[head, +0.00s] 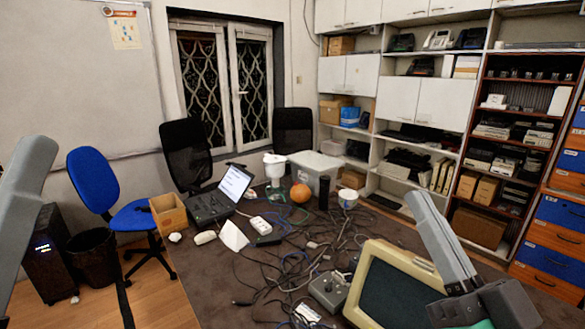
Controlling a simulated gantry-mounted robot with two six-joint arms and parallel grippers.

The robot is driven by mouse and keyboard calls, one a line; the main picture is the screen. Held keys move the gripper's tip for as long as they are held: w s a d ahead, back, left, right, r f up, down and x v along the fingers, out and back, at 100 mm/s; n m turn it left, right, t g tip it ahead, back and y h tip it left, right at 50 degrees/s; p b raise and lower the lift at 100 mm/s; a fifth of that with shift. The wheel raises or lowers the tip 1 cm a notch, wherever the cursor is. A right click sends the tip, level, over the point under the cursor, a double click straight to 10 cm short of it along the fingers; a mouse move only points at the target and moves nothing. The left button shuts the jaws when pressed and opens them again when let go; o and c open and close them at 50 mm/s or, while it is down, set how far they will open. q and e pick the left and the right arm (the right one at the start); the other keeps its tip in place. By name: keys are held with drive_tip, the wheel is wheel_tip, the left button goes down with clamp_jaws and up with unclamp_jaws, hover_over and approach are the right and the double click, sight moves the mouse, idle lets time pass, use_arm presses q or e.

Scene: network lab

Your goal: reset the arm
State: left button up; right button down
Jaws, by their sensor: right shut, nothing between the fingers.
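My right arm comes in at the lower right, with a light grey link standing over the cream-framed monitor (372,275). My right gripper (455,312) is at the bottom edge, shut and empty, in front of the monitor's right part. It is partly cut off by the frame. My left arm shows only as a grey link along the left edge. Its gripper is outside the picture.
A dark table (200,262) holds tangled cables, a grey box (330,290), a laptop (233,184), an orange ball (300,193) and a cardboard box (168,214). A blue chair (92,182) stands at the left. Shelves line the back right.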

drive_tip(key=s+d+r+t+h, duration=0.3)
drive_tip(key=s+r+t+h, duration=0.15)
drive_tip(key=s+r, duration=0.6)
use_arm(q)
wheel_tip(320, 180, up, 36)
drive_tip(key=p, duration=3.6)
use_arm(e)
wheel_tip(320, 180, up, 34)
drive_tip(key=g, duration=0.1)
drive_tip(key=shift+r, duration=0.25)
drive_tip(key=shift+w, duration=0.1)
use_arm(q)
wheel_tip(320, 180, down, 44)
drive_tip(key=b, duration=4.3)
drive_tip(key=shift+r+b, duration=0.15)
drive_tip(key=shift+b, duration=0.2)
use_arm(e)
wheel_tip(320, 180, down, 44)
drive_tip(key=shift+r, duration=0.15)
use_arm(q)
drive_tip(key=shift+o, duration=0.4)
